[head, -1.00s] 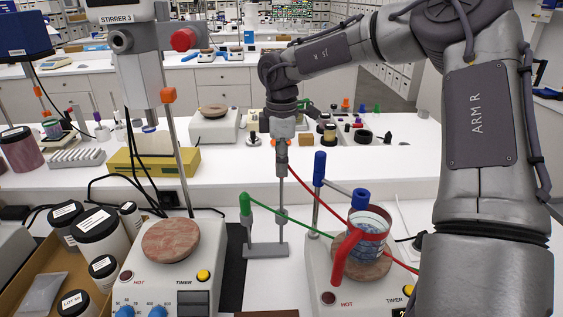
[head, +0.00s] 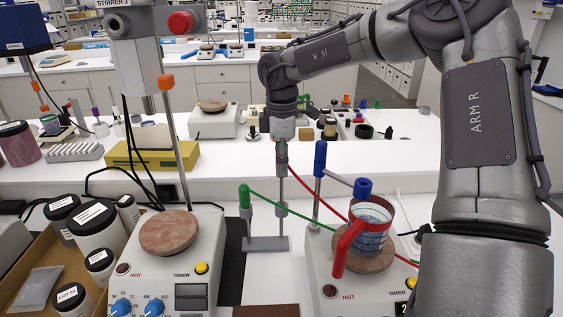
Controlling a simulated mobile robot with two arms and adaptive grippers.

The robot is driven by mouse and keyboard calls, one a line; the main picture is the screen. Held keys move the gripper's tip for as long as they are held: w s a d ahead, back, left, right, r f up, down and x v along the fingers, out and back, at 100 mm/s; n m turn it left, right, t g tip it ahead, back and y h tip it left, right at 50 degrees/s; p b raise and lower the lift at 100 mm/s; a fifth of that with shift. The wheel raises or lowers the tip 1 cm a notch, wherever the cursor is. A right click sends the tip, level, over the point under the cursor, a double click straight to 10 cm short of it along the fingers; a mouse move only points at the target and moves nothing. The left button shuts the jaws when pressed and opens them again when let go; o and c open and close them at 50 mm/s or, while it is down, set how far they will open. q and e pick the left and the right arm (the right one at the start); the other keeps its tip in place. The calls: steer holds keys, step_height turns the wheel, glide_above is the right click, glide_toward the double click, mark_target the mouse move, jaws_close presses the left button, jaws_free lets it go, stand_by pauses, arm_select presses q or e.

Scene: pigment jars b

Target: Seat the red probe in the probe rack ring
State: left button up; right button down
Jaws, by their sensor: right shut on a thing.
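My right gripper (head: 281,151) points straight down above the grey probe rack (head: 265,243) and is shut around the top of the red probe. The fingers hide most of its upper part. A green probe (head: 244,197) stands upright at the rack's left side. My left gripper is not in view.
Right of the rack, a hotplate (head: 325,270) carries a glass beaker (head: 372,220) with a red collar and handle, beside a blue-topped rod (head: 320,158). A green cable crosses in front. Another hotplate (head: 168,232) stands left. My right arm covers the right side.

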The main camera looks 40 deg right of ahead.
mark_target(281, 192)
steer(key=shift+f+b, duration=3.95)
steer(key=shift+f, duration=0.4)
steer(key=c, duration=0.8)
jaws_free()
steer(key=shift+c, duration=0.2)
steer(key=shift+r, duration=0.15)
step_height(281, 192, up, 12)
steer(key=shift+f, duration=0.1)
